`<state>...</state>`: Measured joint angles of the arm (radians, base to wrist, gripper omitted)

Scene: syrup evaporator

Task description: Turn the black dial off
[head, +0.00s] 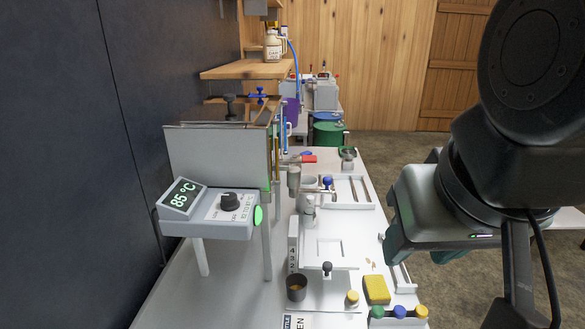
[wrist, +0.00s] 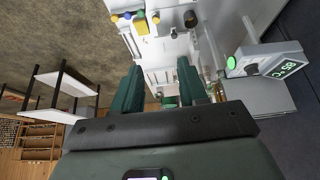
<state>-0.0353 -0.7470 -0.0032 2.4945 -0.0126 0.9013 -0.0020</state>
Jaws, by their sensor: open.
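The black dial (head: 230,201) sits on the sloped white face of a grey control box (head: 208,229) at the left in the head view. A display beside it reads 85 °C, and a green button (head: 258,215) glows on the box's right end. In the wrist view the box is at the right, with the dial (wrist: 251,68) seen small between the green button and the display. My gripper (wrist: 158,75) is open and empty, its green fingers apart, well away from the dial. In the head view my arm is at the right, and the fingertips are not clearly seen.
A white worktable holds a yellow sponge (head: 376,289), a dark cup (head: 297,288), a black-knobbed lever (head: 327,269) and a tray with tools (head: 349,190). A metal pan (head: 220,160) stands behind the box. A wooden shelf (head: 247,71) juts out above. Free air lies between my arm and the box.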

